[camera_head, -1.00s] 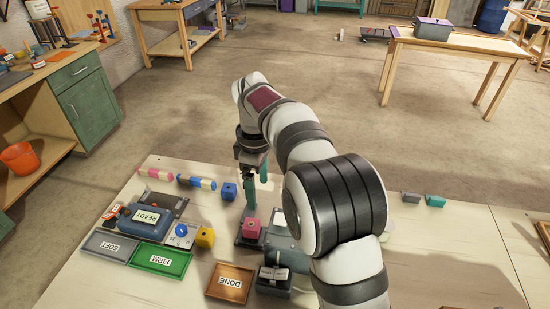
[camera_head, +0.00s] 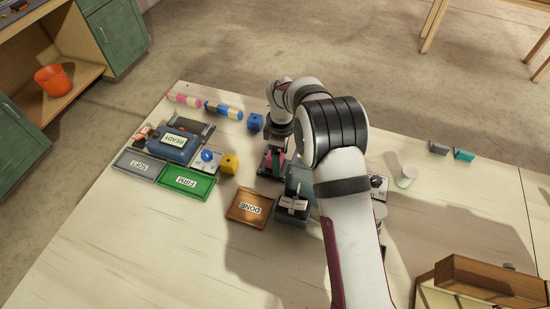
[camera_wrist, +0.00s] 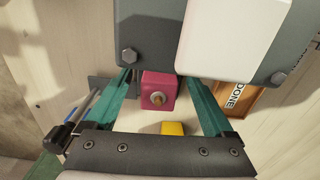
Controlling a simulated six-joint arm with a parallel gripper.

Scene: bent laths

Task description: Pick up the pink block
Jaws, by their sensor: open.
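The pink block (camera_wrist: 158,92) shows in the wrist view, with a small round knob on its facing side. My gripper (camera_wrist: 160,84) is open, with one teal finger on each side of the block. A gap shows between the block and the fingers; I see no firm contact. In the head view, my gripper (camera_head: 272,162) is down at the dark pad where the block stands, and the fingers hide most of the block.
A yellow block (camera_head: 230,164) and a blue block (camera_head: 255,122) stand nearby to the left. The DONE tray (camera_head: 249,209), green FIRM tray (camera_head: 187,181) and grey SOFT tray (camera_head: 139,164) lie in front. A grey device (camera_head: 293,206) stands close by.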

